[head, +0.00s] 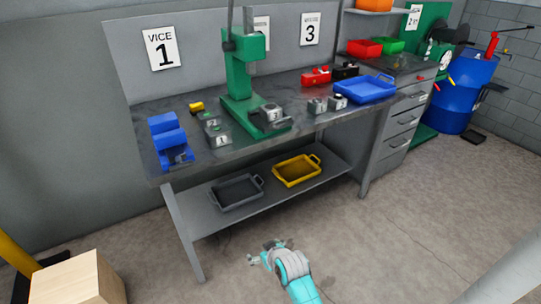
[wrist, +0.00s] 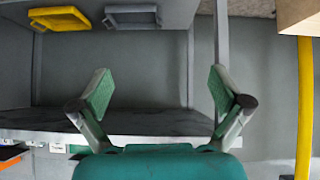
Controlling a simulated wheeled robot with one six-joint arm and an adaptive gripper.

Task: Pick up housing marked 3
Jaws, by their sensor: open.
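The housing marked 3 (head: 272,114) is a small grey block with a white label, on the base of the green press (head: 240,75) on the workbench. Similar grey blocks marked 2 (head: 212,122) and 1 (head: 219,139) sit to its left. Two more grey blocks (head: 318,106) stand to its right; their marks are hard to read. My gripper (head: 264,254) is in front of the bench and appears well below its top, far from the housing. In the wrist view my gripper (wrist: 160,88) is open with nothing between its fingers. No housing can be made out in that view.
A blue vice (head: 168,138) stands at the bench's left end and a blue tray (head: 365,90) to the right. Grey (head: 237,204) and yellow (head: 297,184) trays lie on the lower shelf. A wooden box (head: 80,280) stands at lower left. The floor right of my arm is clear.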

